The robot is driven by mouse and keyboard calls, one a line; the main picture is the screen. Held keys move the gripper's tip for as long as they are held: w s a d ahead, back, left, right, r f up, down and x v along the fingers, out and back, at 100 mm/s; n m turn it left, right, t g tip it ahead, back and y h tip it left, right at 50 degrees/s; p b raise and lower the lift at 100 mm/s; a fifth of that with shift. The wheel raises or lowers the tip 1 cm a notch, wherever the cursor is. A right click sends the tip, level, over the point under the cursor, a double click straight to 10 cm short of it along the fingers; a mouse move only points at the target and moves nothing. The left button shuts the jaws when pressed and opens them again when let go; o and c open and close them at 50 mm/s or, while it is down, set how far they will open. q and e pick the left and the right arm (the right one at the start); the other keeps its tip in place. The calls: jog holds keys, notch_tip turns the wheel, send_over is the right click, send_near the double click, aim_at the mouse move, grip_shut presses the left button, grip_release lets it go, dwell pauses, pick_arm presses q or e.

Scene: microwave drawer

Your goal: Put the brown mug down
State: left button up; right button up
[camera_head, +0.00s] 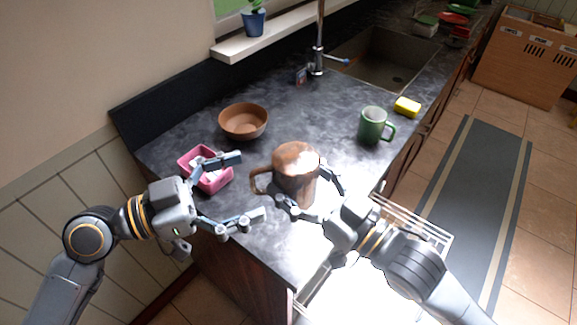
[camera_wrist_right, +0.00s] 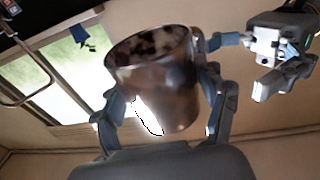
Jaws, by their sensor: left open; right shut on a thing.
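My right gripper (camera_head: 309,198) is shut on the mug's body from the right and front. The mug's handle points left. In the right wrist view the mug (camera_wrist_right: 155,75) sits between the two fingers of my right gripper (camera_wrist_right: 165,120). I cannot tell whether its base touches the counter. My left gripper (camera_head: 250,187) is open and empty, to the left of the mug.
A pink container (camera_head: 218,181) stands behind my left gripper, and a brown bowl (camera_head: 243,122) is farther back. A green mug (camera_head: 373,126) and a yellow sponge (camera_head: 407,106) are to the right. The sink (camera_head: 385,62) is at the back. Counter between bowl and green mug is clear.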

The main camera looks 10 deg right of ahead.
aim_at(296, 168)
pick_arm(q)
jog(key=x, duration=0.8)
jog(key=shift+w+d, duration=0.15)
jog(key=shift+d, duration=0.1)
jog(key=c, duration=1.3)
jog(key=shift+c, duration=1.2)
pick_arm(e)
jog(key=o, duration=1.1)
jog(key=shift+o, duration=0.2)
